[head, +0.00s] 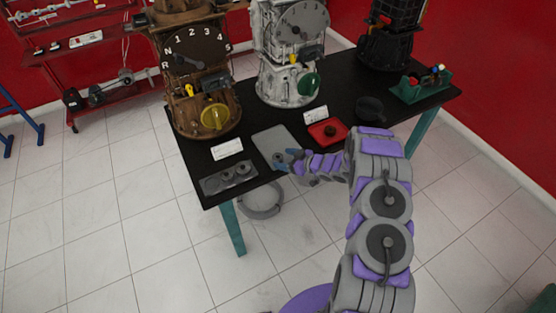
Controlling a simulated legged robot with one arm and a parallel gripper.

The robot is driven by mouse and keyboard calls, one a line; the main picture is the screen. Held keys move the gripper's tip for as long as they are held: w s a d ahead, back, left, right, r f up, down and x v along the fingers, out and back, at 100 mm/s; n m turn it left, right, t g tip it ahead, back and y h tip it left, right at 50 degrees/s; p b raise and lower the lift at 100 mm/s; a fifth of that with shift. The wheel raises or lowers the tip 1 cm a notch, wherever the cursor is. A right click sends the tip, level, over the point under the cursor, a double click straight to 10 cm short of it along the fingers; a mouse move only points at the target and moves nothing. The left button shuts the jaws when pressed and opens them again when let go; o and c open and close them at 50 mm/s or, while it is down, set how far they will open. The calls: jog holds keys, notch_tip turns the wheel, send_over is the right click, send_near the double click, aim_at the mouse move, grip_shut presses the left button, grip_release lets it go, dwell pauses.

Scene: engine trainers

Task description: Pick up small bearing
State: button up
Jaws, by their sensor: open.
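My arm reaches over the front edge of the black table (345,95), and my gripper (284,161) is low over a grey plate (268,139). The gripper is open, with its fingertips at the plate's lower right part. A small dark piece beside the fingertips may be the small bearing, but it is partly hidden and too small to identify surely. Left of it, a grey holder (229,177) at the table corner bears several round, ring-like parts. I cannot tell whether the gripper touches anything.
A red tray (318,139) with a dark round part lies right of the plate. White cards (227,149) lie nearby. A brown engine trainer (195,75), a grey one (285,60) and a black one (392,35) stand behind. A green holder (420,88) is at the right end.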

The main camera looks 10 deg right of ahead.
aim_at(278, 158)
jog(key=x, duration=0.2)
jog(key=shift+w+a+f, duration=0.1)
jog(key=shift+w+a, duration=0.05)
jog(key=shift+a, duration=0.1)
jog(key=shift+c, duration=0.2)
jog(key=shift+f, duration=0.1)
jog(key=c, duration=1.2)
